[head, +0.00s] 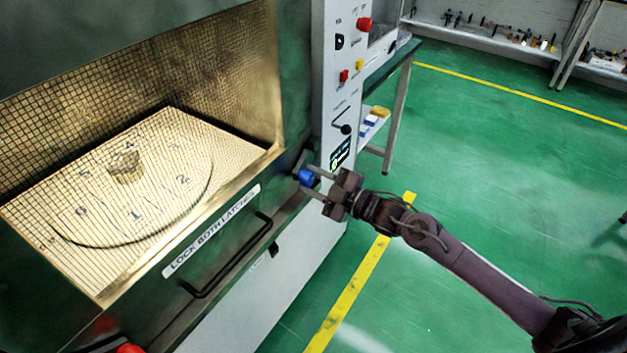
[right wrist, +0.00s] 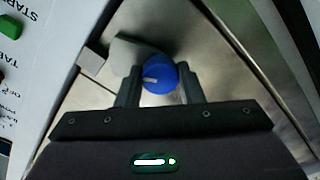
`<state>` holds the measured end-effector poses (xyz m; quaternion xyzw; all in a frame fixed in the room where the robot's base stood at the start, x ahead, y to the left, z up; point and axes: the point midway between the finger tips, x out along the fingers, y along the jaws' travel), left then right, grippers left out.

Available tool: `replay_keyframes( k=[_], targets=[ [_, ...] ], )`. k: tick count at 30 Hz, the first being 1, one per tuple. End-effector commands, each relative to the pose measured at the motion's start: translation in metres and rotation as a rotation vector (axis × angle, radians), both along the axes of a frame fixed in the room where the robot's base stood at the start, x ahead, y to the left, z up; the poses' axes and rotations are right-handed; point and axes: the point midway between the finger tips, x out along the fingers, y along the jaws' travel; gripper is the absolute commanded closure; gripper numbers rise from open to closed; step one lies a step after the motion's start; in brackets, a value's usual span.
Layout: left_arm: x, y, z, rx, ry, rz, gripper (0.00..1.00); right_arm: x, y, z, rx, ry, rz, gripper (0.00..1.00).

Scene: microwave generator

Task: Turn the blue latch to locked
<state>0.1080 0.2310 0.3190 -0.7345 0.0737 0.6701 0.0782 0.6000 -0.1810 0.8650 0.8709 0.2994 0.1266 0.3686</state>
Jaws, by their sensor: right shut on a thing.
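The blue latch (head: 306,177) is a round knob at the right end of the microwave's front edge, beside the control panel. In the right wrist view the blue latch (right wrist: 160,76) shows a white pointer mark towards its left side. My right gripper (head: 313,183) reaches it from the right, with one finger on each side of the knob. In the right wrist view the right gripper (right wrist: 159,86) is shut on the knob, and a grey metal piece lies behind it. My left gripper is not in view.
The open microwave chamber holds a numbered turntable (head: 150,215) with a rough lump (head: 124,166) on it. A black handle (head: 230,258) sits below the "LOCK BOTH LATCHES" label (head: 211,231). A red knob (head: 130,349) shows at the bottom edge. Green floor lies open to the right.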

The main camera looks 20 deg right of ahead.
Motion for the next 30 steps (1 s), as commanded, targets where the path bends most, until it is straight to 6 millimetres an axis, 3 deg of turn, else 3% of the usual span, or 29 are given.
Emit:
replay_keyframes(
  k=[1,2,7,17,30],
  targets=[
    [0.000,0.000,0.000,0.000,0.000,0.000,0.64,0.000,0.000,-0.001,-0.002,0.001,0.000,0.89],
    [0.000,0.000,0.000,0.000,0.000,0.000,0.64,0.000,0.000,-0.001,-0.002,0.001,0.000,0.65],
    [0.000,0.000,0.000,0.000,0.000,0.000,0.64,0.000,0.000,0.000,-0.001,0.001,0.000,0.44],
    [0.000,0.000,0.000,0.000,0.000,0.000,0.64,-0.003,-0.002,-0.001,-0.001,0.001,0.000,0.44],
    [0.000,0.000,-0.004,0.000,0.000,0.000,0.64,-0.052,-0.040,-0.002,-0.002,0.004,0.000,0.44]
  ],
)
